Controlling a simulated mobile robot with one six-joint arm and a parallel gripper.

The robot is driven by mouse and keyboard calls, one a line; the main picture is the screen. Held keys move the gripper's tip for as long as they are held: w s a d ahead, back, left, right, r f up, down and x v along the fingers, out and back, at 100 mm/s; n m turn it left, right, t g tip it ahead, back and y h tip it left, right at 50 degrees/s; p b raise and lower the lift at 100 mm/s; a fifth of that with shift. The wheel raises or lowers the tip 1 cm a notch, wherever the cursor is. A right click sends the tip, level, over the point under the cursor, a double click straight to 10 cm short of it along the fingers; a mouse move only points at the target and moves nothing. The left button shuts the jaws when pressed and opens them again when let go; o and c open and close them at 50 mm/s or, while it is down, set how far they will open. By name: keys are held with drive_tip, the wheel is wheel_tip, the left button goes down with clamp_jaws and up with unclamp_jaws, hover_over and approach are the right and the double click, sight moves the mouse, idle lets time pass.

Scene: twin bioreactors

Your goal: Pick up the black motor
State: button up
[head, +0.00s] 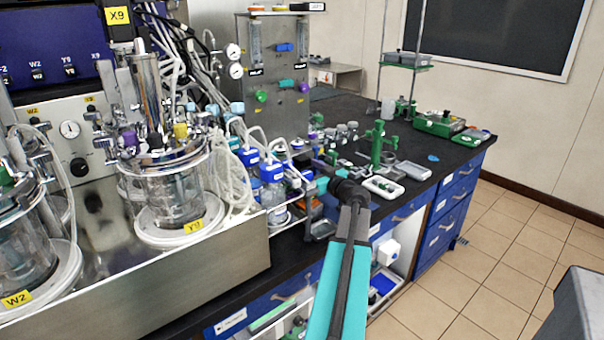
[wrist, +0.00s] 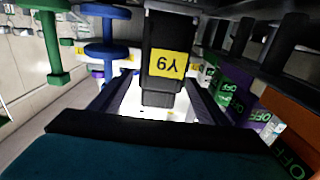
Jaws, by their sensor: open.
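A black motor (wrist: 165,50) with a yellow label, upside down and reading like Y9, fills the upper middle of the wrist view. My gripper (wrist: 158,98) is open, with one dark finger at each side of the motor's lower end. I cannot tell whether the fingers touch it. In the head view my gripper (head: 320,170) is at the bench's front edge, beside blue-capped bottles. I cannot make out the Y9 motor there. Another black motor (head: 118,32) labelled X9 shows at the upper left of the head view.
Blue-capped bottles (head: 271,172) and tubing crowd close to my gripper. A green stand (head: 377,148) and a white tray (head: 383,187) are to the right. The tiled floor (head: 500,270) at right is clear.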

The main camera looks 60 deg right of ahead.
drive_tip(key=shift+x, duration=0.8)
clamp_jaws()
